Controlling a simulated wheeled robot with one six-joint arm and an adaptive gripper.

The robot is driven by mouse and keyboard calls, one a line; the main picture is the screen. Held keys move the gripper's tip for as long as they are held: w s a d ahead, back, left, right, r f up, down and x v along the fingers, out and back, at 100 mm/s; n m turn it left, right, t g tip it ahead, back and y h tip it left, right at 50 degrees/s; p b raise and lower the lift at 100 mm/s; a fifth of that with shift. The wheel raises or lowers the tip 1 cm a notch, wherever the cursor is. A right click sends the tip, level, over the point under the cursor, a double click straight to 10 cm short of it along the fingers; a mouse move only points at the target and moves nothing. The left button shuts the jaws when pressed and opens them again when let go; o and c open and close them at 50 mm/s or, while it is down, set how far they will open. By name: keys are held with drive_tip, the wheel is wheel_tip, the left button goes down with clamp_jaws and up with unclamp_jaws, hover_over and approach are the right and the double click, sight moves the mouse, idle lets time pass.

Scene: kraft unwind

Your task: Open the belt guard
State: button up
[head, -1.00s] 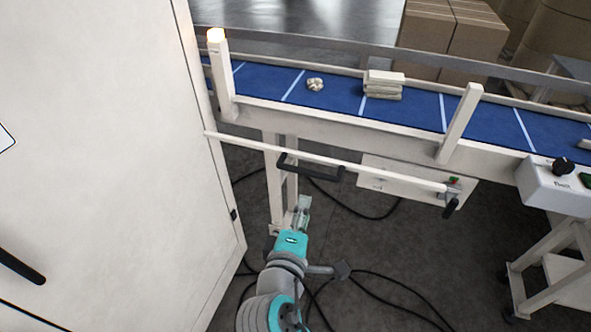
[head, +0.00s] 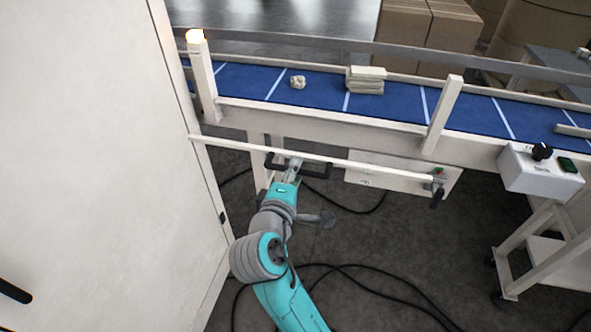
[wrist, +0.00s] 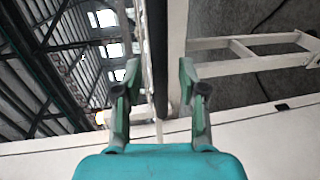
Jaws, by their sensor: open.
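The belt guard is a long white bar (head: 370,164) across the front of the conveyor, low and nearly level, with a black handle (head: 318,172) near its left part. A dark latch-like lever (head: 437,196) hangs at its right end. My gripper (head: 291,170) is at the left part of the handle. In the wrist view my gripper (wrist: 160,88) has its two fingers apart, and the dark handle (wrist: 158,45) runs between and beyond them, beside the pale bar (wrist: 178,40). I cannot tell whether the fingers touch the handle.
The conveyor's blue belt (head: 400,105) carries a stack of pale slabs (head: 366,80) and a small pale lump (head: 298,82). A control box (head: 540,172) with a knob stands at right. A tall white cabinet (head: 90,150) fills the left. Black cables (head: 370,280) lie on the floor.

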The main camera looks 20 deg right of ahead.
sight(297, 156)
drive_tip(key=shift+w+d+f, duration=0.15)
drive_tip(key=shift+w+d, duration=0.3)
drive_tip(key=shift+w, duration=0.1)
clamp_jaws()
drive_tip(key=r, duration=0.4)
drive_tip(key=shift+w+d+r, duration=0.15)
drive_tip(key=shift+w, duration=0.05)
